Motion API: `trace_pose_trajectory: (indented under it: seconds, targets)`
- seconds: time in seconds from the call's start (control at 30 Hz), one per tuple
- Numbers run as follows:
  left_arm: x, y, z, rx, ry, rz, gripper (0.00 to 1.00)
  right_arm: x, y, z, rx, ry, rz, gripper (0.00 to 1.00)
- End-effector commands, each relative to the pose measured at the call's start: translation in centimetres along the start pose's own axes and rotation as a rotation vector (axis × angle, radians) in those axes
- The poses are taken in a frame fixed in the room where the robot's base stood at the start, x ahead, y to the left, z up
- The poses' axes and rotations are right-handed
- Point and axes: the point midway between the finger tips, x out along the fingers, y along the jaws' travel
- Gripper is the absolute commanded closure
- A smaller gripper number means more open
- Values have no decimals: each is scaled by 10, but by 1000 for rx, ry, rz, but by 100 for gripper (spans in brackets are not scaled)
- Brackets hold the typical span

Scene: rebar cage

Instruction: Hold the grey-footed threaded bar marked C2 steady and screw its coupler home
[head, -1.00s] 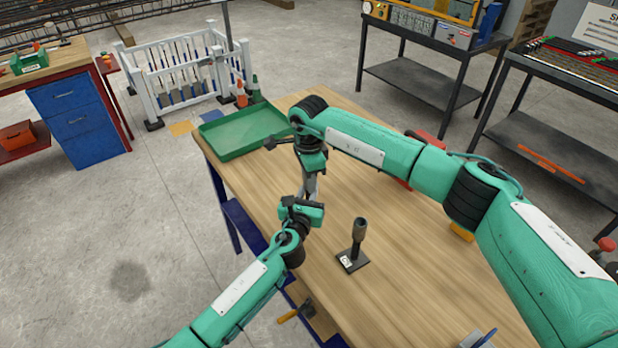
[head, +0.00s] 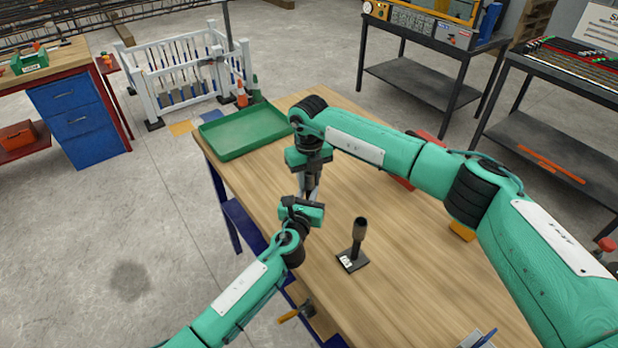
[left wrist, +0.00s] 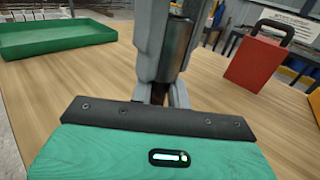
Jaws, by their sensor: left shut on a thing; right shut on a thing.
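My left gripper (head: 309,196) comes in from the lower left and is shut on an upright bar, mostly hidden by the jaws. In the left wrist view its fingers (left wrist: 164,94) close just below a dark grey metal coupler (left wrist: 178,46). My right gripper (head: 313,181) points down from above and is shut on the coupler, directly over the left one. The held bar's mark and foot are hidden. Another bar with a coupler on top (head: 358,238) stands upright on a dark foot to the right; its white label is too small to read surely.
A green tray (head: 245,153) lies at the wooden table's far left corner. A red case (left wrist: 258,62) with a dark handle stands on the table, partly behind my right arm in the head view. The wood around the standing bar is clear.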

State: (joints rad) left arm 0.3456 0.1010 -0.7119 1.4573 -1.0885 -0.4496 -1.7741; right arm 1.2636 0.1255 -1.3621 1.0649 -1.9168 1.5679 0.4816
Motion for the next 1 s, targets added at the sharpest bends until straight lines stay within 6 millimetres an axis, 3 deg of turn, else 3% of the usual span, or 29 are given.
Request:
trace_pose_trajectory:
  seconds: [0.33, 0.37, 0.47, 0.77, 1.0]
  targets:
    - [0, -1, 0, 0, -1, -2, 100, -1, -1, 1, 26, -3, -2, 99]
    - [0, -1, 0, 0, 0, -2, 100, -1, -1, 1, 26, -3, -2, 68]
    - [0, -1, 0, 0, 0, -2, 100, -1, -1, 1, 25, -2, -1, 50]
    - [0, -1, 0, -1, 0, -2, 100, -2, -1, 0, 23, -1, -1, 50]
    - [0, -1, 0, -1, 0, -1, 100, -27, 0, 1, 22, -3, -1, 50]
